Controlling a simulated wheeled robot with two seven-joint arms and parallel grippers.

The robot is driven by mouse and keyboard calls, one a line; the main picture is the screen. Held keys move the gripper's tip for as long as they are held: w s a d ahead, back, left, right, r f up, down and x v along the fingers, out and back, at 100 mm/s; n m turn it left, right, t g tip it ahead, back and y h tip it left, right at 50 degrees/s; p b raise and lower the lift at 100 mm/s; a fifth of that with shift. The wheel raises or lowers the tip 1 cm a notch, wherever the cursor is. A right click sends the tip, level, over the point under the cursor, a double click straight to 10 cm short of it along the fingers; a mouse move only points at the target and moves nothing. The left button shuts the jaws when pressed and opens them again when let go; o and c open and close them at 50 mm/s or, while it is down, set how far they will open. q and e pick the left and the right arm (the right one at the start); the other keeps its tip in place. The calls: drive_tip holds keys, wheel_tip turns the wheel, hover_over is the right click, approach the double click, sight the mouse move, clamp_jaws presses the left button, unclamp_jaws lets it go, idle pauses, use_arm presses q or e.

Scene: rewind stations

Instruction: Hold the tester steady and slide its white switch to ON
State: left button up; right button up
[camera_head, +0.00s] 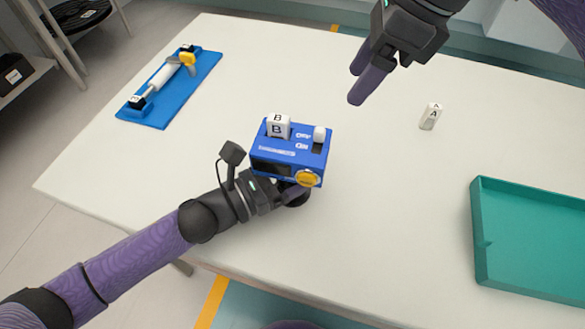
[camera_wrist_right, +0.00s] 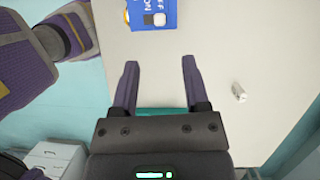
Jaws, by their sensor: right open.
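The blue tester (camera_head: 290,150) is near the middle of the table, with a white block marked B (camera_head: 277,127) on its top. Its white switch (camera_head: 319,134) sits at the OFF end, and the dark slot beside ON is bare. A yellow knob (camera_head: 307,178) is on its front. My left gripper (camera_head: 292,190) is at the tester's lower front; one finger shows there and the tester hides the rest, so its grip is unclear. My right gripper (camera_head: 365,75) is open and empty, above the table and apart from the tester. The right wrist view shows part of the tester (camera_wrist_right: 150,12).
A small white block marked A (camera_head: 430,118) stands on the table to the right. A teal tray (camera_head: 482,235) lies at the right edge. A blue board (camera_head: 155,110) with a white roller is at the far left. The table between tester and tray is clear.

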use_arm(q)
clamp_jaws()
use_arm(e)
drive_tip(key=shift+c, duration=1)
drive_tip(key=shift+w+a+n+h, duration=0.15)
drive_tip(key=shift+n+h, duration=0.15)
drive_tip(key=shift+n, duration=0.5)
drive_tip(key=shift+c, duration=1.2)
drive_tip(key=n+h, duration=0.1)
drive_tip(key=n, duration=0.2)
drive_tip(key=w+a+n+t+h, duration=0.1)
drive_tip(key=n, duration=0.2)
drive_tip(key=a+n+t, duration=0.1)
drive_tip(key=n, duration=0.3)
drive_tip(key=shift+w+a+h, duration=0.1)
drive_tip(key=shift+w+h, duration=0.3)
clamp_jaws()
drive_tip(key=n, duration=0.2)
drive_tip(key=n+h, duration=0.1)
drive_tip(key=w+n+t, duration=0.1)
drive_tip(key=n, duration=0.1)
drive_tip(key=shift+a+r+n+h, duration=0.3)
drive_tip(key=shift+a, duration=0.1)
